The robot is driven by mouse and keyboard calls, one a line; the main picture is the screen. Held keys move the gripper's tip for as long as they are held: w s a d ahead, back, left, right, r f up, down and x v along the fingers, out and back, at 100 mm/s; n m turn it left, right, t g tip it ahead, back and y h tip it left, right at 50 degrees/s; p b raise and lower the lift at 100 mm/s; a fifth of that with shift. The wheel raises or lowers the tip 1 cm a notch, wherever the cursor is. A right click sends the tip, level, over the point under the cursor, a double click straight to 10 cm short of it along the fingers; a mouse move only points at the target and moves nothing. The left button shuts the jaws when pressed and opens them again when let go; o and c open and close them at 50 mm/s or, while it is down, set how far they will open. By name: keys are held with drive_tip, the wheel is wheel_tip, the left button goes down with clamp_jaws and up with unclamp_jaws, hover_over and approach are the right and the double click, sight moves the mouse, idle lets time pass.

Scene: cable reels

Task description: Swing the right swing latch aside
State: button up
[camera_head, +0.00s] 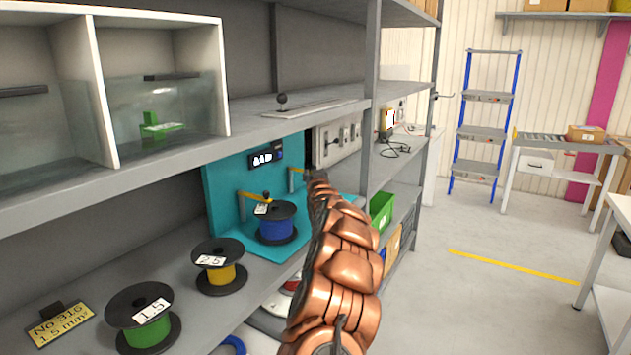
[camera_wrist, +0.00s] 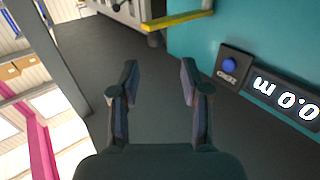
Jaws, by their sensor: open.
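The right swing latch is a yellow bar at the right of the teal reel stand (camera_head: 225,190). In the wrist view a yellow bar (camera_wrist: 180,20), which looks like this latch, lies beyond the fingertips at the top, sticking out from the teal panel. My gripper (camera_wrist: 160,75) is open and empty, with a clear gap to the bar. The left yellow latch (camera_head: 252,196) lies over the blue cable reel (camera_head: 276,224), which carries a white label.
The 2.5 reel (camera_head: 219,268) and 1.5 reel (camera_head: 144,318) stand to the left. A display (camera_wrist: 286,98) and blue button (camera_wrist: 229,65) are on the teal panel. The upper shelf edge (camera_head: 300,122) is above; a shelf post (camera_head: 370,95) stands close right.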

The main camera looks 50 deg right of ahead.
drive_tip(key=shift+v, duration=2.25)
drive_tip(key=shift+a, duration=0.1)
